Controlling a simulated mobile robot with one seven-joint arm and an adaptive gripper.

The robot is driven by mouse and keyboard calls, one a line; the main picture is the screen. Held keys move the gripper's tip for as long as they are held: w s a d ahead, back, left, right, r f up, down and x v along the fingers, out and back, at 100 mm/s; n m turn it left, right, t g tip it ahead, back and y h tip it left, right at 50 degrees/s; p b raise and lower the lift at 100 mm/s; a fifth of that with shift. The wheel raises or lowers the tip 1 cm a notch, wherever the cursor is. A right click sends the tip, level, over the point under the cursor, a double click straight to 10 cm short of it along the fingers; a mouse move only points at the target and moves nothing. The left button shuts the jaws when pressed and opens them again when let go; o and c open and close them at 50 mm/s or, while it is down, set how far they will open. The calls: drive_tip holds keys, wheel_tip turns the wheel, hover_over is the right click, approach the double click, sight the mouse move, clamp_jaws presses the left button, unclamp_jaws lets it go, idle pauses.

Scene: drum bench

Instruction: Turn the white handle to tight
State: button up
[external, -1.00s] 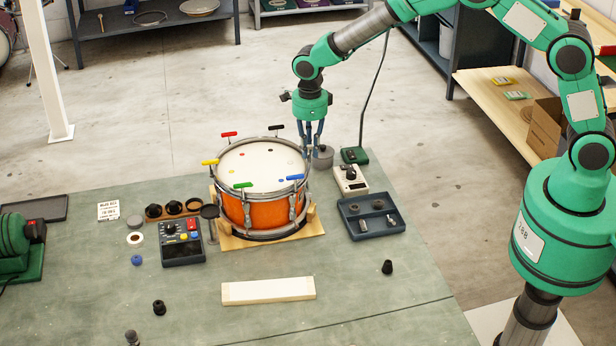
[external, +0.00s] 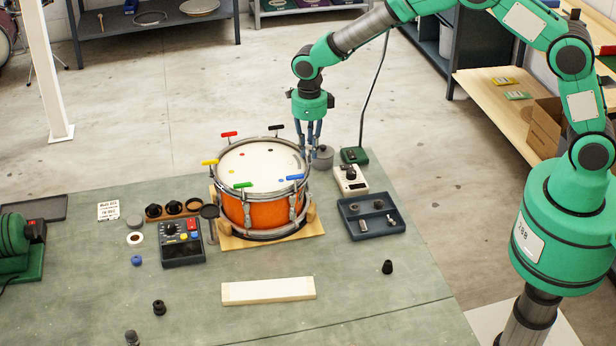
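The orange drum (external: 262,212) stands upright on a wooden cradle on the bench. Coloured handles sit around its rim: red (external: 229,134), black (external: 276,127), yellow (external: 210,162), green (external: 243,185) and blue (external: 291,177). I cannot make out a white handle; the far right rim, where one may sit, is partly covered by my gripper. My gripper (external: 311,148) points down at that right rim, its fingers close to the rim. The fingers are too small and overlapped to tell whether they are open, shut or holding something.
A grey round pot (external: 323,158) stands just behind the fingers. A white box with a black knob (external: 351,179) and a dark tray (external: 371,216) are right of the drum. A black control box (external: 182,243) is left. A pale wooden bar (external: 268,290) lies in front, with free bench around it.

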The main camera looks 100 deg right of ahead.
sight(309, 146)
drive_tip(key=shift+o, duration=1.3)
wheel_tip(309, 146, up, 12)
drive_tip(key=m, duration=1.2)
drive_tip(key=r+m+p, duration=0.1)
drive_tip(key=m, duration=2.3)
drive_tip(key=shift+s+d+r+p, duration=0.2)
drive_tip(key=shift+d+r+p, duration=0.15)
drive_tip(key=shift+d, duration=0.05)
